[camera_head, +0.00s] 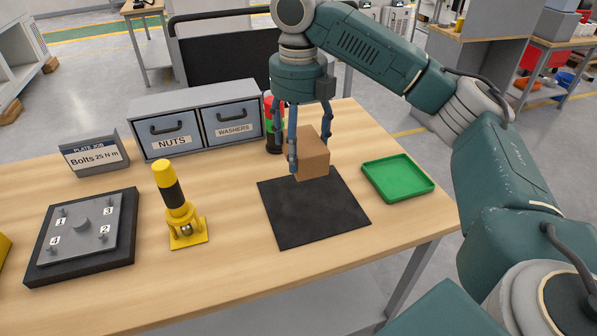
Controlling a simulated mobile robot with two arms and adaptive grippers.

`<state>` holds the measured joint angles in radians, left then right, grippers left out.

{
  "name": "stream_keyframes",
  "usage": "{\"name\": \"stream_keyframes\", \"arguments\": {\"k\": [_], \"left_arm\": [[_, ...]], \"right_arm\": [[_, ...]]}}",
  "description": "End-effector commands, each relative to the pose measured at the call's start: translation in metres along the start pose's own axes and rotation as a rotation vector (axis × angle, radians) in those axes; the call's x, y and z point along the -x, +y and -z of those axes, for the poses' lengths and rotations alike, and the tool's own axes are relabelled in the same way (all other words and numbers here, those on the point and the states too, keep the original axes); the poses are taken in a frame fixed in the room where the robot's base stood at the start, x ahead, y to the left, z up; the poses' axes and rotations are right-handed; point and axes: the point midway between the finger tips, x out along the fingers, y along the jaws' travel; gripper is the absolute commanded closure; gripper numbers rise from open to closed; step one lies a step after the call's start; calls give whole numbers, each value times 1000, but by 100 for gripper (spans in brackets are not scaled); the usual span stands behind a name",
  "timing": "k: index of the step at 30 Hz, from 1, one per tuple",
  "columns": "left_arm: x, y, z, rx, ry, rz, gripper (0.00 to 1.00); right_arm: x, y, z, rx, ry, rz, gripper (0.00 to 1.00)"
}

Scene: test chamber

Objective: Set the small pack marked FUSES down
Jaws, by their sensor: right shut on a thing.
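A small brown pack (311,159) is held between the fingers of my right gripper (311,150). No marking shows on the faces I see, so I cannot read FUSES on it. The right gripper points down and is shut on the pack, over the far part of a black mat (315,215). The pack seems to be a little above the mat; I cannot tell for certain whether it touches. My left gripper is not in the view.
A green tray (398,178) lies right of the mat. A yellow tool (187,232) stands left of it. Drawers marked NUTS (170,134) and WASHERS (233,124) stand behind. A numbered plate (82,228) and a "Bolts 25 N m" sign (94,155) are at left.

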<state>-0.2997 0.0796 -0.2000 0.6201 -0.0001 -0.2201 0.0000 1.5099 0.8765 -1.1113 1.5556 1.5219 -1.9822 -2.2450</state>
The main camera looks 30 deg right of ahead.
Motion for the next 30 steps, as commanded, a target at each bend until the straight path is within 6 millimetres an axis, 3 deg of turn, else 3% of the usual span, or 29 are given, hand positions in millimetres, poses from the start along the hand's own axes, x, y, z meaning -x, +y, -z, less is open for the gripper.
{"name": "stream_keyframes", "arguments": {"k": [2, 6, 16, 20, 30], "left_arm": [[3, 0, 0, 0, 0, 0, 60], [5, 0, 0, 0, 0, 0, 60], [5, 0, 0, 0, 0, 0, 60], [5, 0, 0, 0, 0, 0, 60], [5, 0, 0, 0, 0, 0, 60]], "right_arm": [[16, 0, -1, -1, -3, -1, 57], [29, 0, 0, 0, -2, 0, 57], [29, 4, 3, -92, -3, 3, 57], [23, 12, 9, -289, -9, 5, 57], [4, 38, 37, -999, -23, 2, 57]]}}
